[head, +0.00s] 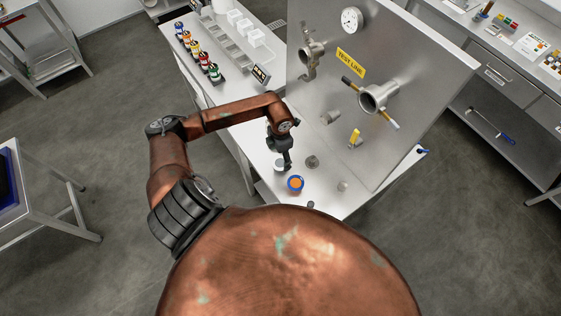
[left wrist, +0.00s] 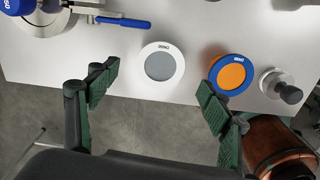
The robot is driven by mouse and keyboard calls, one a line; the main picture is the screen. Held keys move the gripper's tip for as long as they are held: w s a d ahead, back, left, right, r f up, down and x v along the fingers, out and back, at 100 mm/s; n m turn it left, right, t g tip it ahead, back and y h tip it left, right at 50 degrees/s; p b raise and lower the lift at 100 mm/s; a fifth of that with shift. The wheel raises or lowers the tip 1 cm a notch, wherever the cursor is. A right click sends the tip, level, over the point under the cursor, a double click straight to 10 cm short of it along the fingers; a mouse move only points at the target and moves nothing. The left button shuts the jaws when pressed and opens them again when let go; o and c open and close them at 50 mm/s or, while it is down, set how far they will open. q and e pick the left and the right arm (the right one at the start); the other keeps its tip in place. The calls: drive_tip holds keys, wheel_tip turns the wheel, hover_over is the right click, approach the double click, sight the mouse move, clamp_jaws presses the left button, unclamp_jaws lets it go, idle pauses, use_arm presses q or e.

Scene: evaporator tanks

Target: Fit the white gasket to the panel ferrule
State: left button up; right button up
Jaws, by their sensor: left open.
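The white gasket (left wrist: 160,48), a white ring around a grey disc, lies flat on the bench in the left wrist view. In the head view it is partly hidden by my left gripper (head: 284,160). In the wrist view my left gripper (left wrist: 158,80) is open, with its green-padded fingers to either side of the gasket and nothing held. The upright steel panel (head: 310,92) carries a large open round ferrule (head: 375,97) and smaller fittings. I cannot tell which opening is the panel ferrule of the task. My right gripper is not in view.
A blue ring with an orange disc (left wrist: 232,74) lies right of the gasket, close to the right finger. A grey-topped metal part (left wrist: 280,85) is beyond it. A round fitting with a blue handle (left wrist: 123,21) is at the upper left. Coloured-topped items (head: 198,52) stand at the back left.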

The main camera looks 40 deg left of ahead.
sight(280, 162)
use_arm(q)
wheel_tip(280, 162, down, 3)
drive_tip(key=shift+f+p, duration=0.2)
drive_tip(key=shift+p, duration=0.15)
drive_tip(key=shift+w+f+b, duration=0.1)
drive_tip(key=shift+f+b, duration=0.15)
drive_tip(key=shift+b, duration=0.1)
idle(0.5)
drive_tip(key=c, duration=0.9)
drive_tip(key=shift+o, duration=0.2)
